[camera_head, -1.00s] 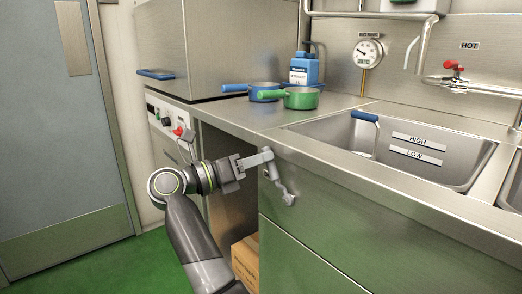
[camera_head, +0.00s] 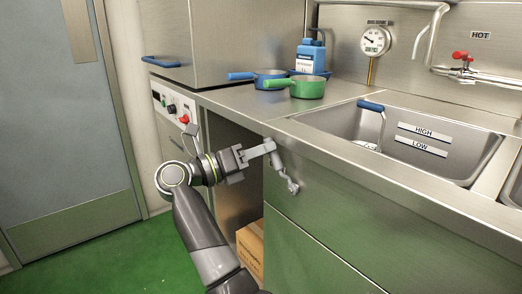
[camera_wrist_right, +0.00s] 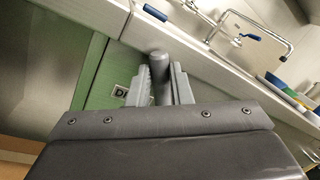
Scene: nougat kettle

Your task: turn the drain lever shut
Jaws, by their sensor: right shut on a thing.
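The grey drain lever (camera_head: 282,170) is a cranked bar on the front of the steel sink cabinet, just under the counter edge. It slants from upper left to lower right in the head view. My right gripper (camera_head: 262,151) is at its upper end, shut on it. In the right wrist view, the lever's round grey end (camera_wrist_right: 160,64) stands between the two fingers of my right gripper (camera_wrist_right: 162,88). My left gripper is in neither view.
The sink basin (camera_head: 460,165) is above and right of the lever, with a blue-handled thing (camera_head: 371,106) at its edge. Green (camera_head: 308,88) and blue (camera_head: 270,82) pots stand on the counter. A cardboard box (camera_head: 250,250) sits in the open bay below my right arm.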

